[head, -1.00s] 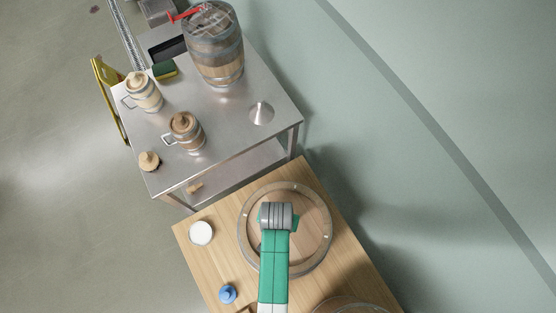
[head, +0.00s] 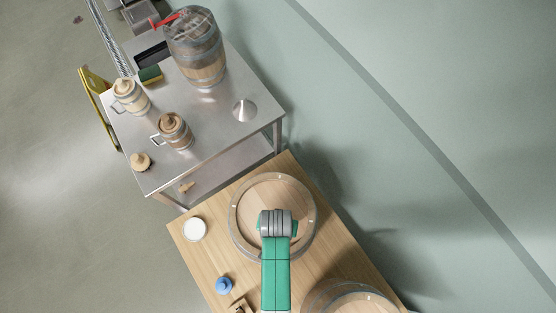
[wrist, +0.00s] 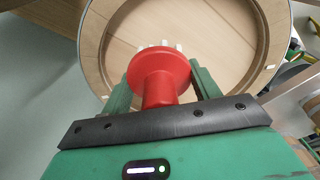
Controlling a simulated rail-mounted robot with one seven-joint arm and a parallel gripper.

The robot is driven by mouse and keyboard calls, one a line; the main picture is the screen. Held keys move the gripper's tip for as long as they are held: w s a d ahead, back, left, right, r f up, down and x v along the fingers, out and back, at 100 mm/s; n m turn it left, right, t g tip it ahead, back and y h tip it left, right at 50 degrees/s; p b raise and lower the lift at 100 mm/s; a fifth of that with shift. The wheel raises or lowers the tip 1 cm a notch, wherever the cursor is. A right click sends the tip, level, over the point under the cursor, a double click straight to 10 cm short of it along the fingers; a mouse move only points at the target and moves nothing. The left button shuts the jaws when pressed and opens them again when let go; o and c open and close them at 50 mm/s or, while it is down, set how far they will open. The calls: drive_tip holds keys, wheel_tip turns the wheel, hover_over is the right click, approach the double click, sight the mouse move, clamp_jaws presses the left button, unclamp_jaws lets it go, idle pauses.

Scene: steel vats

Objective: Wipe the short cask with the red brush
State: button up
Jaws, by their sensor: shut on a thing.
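My gripper (wrist: 158,88) is shut on the red brush (wrist: 160,72), which has a round red head and pale bristles at its far edge. A round wooden cask with a metal hoop (head: 240,197) stands on the wooden table, seen from above, and I take it as the short cask. It also shows in the wrist view (wrist: 205,35), with the brush in front of its recessed lid. In the head view my arm's end covers the cask's lower middle, and the brush is hidden. I cannot tell whether the bristles touch the lid.
Another cask (head: 352,300) stands at the wooden table's lower right, partly cut off. A white round container (head: 195,229) and a blue knobbed item (head: 224,285) stand left. The steel table (head: 212,135) behind holds a tall barrel (head: 198,50), two mugs and a cone (head: 244,110).

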wheel_tip(320, 180, up, 3)
drive_tip(key=shift+r+p, duration=0.2)
drive_tip(key=shift+p, duration=0.8)
drive_tip(key=shift+r, duration=1)
